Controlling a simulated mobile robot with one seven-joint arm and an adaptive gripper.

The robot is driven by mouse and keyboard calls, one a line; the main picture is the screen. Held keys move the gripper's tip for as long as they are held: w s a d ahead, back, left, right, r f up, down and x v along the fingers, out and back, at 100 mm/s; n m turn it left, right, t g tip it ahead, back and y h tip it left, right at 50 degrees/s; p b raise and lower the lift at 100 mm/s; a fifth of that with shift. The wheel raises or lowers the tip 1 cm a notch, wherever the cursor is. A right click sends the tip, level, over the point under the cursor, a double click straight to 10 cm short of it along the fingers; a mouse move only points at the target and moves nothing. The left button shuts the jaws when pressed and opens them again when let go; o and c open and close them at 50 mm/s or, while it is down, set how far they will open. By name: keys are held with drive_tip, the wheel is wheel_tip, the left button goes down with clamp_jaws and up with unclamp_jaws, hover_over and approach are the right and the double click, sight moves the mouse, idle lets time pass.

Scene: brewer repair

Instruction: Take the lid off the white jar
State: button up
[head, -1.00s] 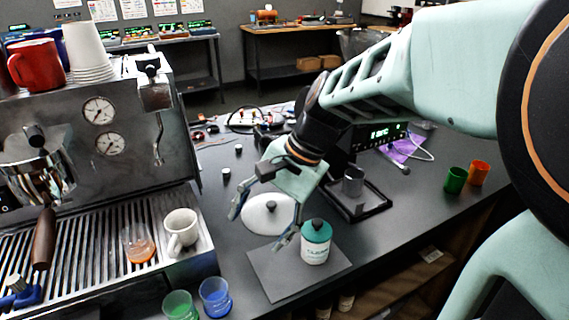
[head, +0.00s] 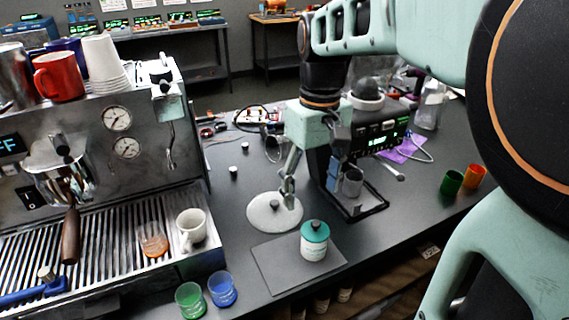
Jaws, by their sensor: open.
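The white jar (head: 313,252) stands upright on a dark grey mat (head: 275,268). Its teal lid (head: 314,230) with a dark knob on top sits on it. My gripper (head: 311,188) is open and empty, fingers pointing down. In the picture it is above and behind the jar, apart from the lid. Both fingers show, one to the left and one to the right, the right one in front of the small brewer's edge.
A white disc with a knob (head: 274,212) lies behind the mat. A black brewer with a metal cup (head: 352,182) stands right of my gripper. The espresso machine (head: 110,150) fills the left. Green (head: 190,300) and blue (head: 222,290) cups stand left of the mat.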

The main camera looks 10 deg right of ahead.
sight(317, 224)
drive_tip(key=f, duration=0.3)
drive_tip(key=d+f, duration=0.1)
drive_tip(key=f, duration=0.6)
drive_tip(key=shift+d, duration=0.35)
drive_tip(key=shift+s, duration=0.1)
drive_tip(key=c, duration=1.8)
